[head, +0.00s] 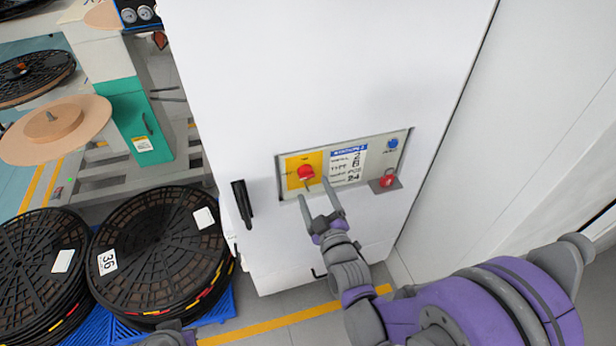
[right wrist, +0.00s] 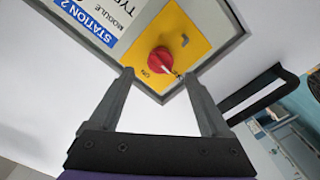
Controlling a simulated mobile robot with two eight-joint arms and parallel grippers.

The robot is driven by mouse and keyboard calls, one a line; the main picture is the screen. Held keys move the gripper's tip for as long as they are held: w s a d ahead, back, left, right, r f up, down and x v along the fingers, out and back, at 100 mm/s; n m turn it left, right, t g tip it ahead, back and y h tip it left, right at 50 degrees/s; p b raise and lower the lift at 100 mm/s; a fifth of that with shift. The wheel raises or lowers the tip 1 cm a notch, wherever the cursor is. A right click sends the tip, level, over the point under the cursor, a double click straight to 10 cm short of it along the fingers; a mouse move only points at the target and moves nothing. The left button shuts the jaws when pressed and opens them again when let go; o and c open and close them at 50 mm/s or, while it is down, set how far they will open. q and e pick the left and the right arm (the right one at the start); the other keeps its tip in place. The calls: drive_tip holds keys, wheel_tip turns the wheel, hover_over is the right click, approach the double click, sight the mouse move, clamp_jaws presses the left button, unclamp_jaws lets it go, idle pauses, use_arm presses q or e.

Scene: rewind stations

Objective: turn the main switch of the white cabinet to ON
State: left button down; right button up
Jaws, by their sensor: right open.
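The white cabinet (head: 330,70) stands upright in front of me, with a labelled control panel (head: 362,188) on its face. The main switch is a round red knob (head: 306,172) on a yellow plate (head: 291,163). The right wrist view shows the knob (right wrist: 160,60) with a pale mark at its edge and small lettering around it. I cannot tell surely which position it is in. My right gripper (head: 315,188) is open and empty, its fingertips just below the knob in the head view. In the right wrist view the fingers (right wrist: 158,75) lie either side of the knob, apparently apart from it.
A black door handle (head: 241,204) sits left of the panel. A red padlock-like part (head: 388,181) and a blue button (head: 393,143) are at the panel's right. Black reels (head: 160,250) are stacked on blue pallets at the lower left. A white wall (head: 520,130) is at right.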

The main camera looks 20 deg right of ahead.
sight(308, 178)
drive_tip(key=w, duration=0.5)
drive_tip(key=shift+w+a, duration=0.15)
drive_tip(key=shift+w, duration=0.15)
clamp_jaws()
